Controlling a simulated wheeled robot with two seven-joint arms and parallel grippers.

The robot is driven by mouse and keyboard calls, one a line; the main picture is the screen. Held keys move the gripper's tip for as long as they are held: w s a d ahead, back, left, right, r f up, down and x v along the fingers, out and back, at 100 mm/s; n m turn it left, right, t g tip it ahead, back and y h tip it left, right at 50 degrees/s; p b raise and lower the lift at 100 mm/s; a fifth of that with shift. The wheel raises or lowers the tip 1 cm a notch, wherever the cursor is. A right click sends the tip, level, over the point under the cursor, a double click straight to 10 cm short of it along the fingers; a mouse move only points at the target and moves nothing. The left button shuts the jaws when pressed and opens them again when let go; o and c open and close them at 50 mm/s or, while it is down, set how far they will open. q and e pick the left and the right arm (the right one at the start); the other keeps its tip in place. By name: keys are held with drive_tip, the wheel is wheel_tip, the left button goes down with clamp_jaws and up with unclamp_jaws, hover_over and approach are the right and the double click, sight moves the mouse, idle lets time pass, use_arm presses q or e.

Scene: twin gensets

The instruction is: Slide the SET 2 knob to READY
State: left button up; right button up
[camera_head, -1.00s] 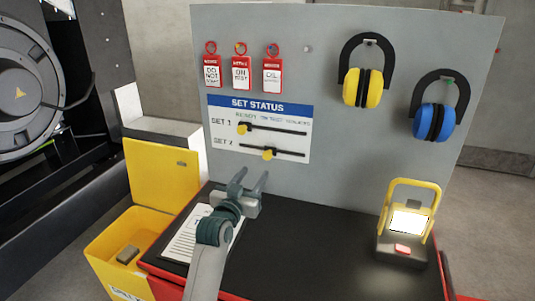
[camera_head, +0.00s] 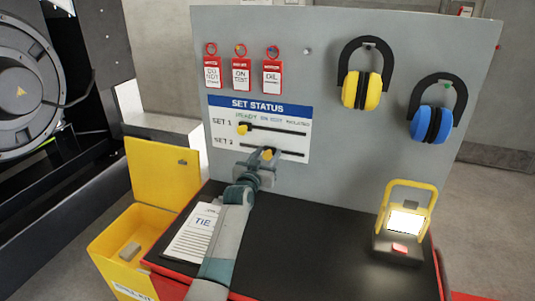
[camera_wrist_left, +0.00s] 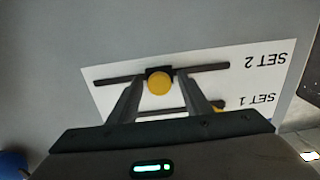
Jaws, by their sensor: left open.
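The SET STATUS board (camera_head: 228,124) hangs on the grey panel, with a SET 1 slider above a SET 2 slider. The yellow SET 2 knob (camera_head: 267,153) sits around the middle of its dark rail (camera_head: 290,153). The SET 1 knob (camera_head: 243,129) is at the left end of its rail. My left gripper (camera_head: 262,160) is open at the SET 2 knob. In the left wrist view, where the board appears upside down, the SET 2 knob (camera_wrist_left: 159,83) shows between the spread fingers (camera_wrist_left: 160,95). I cannot tell whether they touch it. My right gripper is not in view.
Red tags (camera_head: 241,75) hang above the board. Yellow earmuffs (camera_head: 362,90) and blue earmuffs (camera_head: 432,124) hang to the right. A lit work lamp (camera_head: 404,222) stands on the black bench top (camera_head: 320,240). A paper sheet (camera_head: 190,238) and an open yellow box (camera_head: 120,240) are at left.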

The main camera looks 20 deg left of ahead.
sight(247, 144)
use_arm(q)
drive_tip(key=shift+w, duration=0.3)
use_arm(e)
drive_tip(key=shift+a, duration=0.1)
